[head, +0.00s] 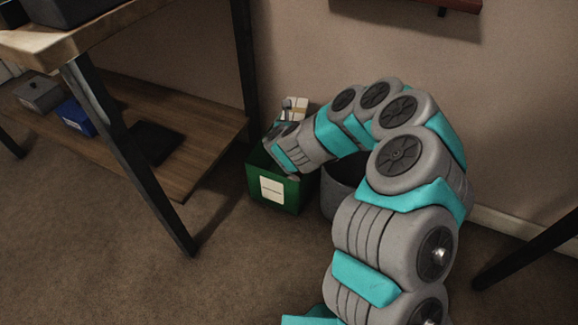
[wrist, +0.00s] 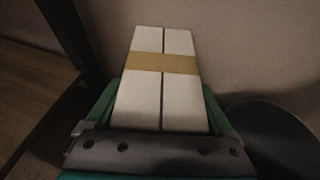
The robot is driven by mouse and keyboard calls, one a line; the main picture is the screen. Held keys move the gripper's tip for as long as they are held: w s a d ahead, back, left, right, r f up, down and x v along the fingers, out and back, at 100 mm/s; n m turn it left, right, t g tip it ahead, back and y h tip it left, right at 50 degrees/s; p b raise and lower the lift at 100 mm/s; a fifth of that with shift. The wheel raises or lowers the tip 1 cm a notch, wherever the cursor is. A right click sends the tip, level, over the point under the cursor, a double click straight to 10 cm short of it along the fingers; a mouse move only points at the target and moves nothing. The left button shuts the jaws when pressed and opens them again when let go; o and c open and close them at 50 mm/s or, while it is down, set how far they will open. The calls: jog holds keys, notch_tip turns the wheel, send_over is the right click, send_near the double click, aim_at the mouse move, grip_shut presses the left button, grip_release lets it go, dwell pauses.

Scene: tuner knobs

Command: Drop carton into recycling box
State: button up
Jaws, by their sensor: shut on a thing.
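The carton (wrist: 145,97) is white with a tan band and a dark seam; it fills the middle of the wrist view. In the head view its top (head: 299,103) shows behind my gripper (head: 285,132). My gripper is shut on the carton, and the wrist view shows its dark edge (wrist: 160,148) across the carton's near end. The recycling box (head: 280,192) is green with a white label and stands on the floor. My gripper and the carton are over its opening. The carton's lower part and most of the box's inside are hidden.
A dark round bin (head: 343,185) stands just right of the green box, partly behind my arm. A table with a lower wooden shelf (head: 185,150) is at the left, its dark leg (head: 130,160) near the box. The wall is close behind. Carpet in front is clear.

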jog(key=shift+w+a+f, duration=0.2)
jog(key=shift+a+f, duration=0.2)
jog(key=shift+f, duration=0.15)
jog(key=shift+f+b, duration=0.45)
jog(key=shift+f, duration=2.3)
jog(key=o, duration=1.1)
jog(key=shift+o, duration=0.2)
jog(key=v, duration=0.7)
jog(key=shift+s, duration=0.4)
jog(key=shift+r, duration=0.15)
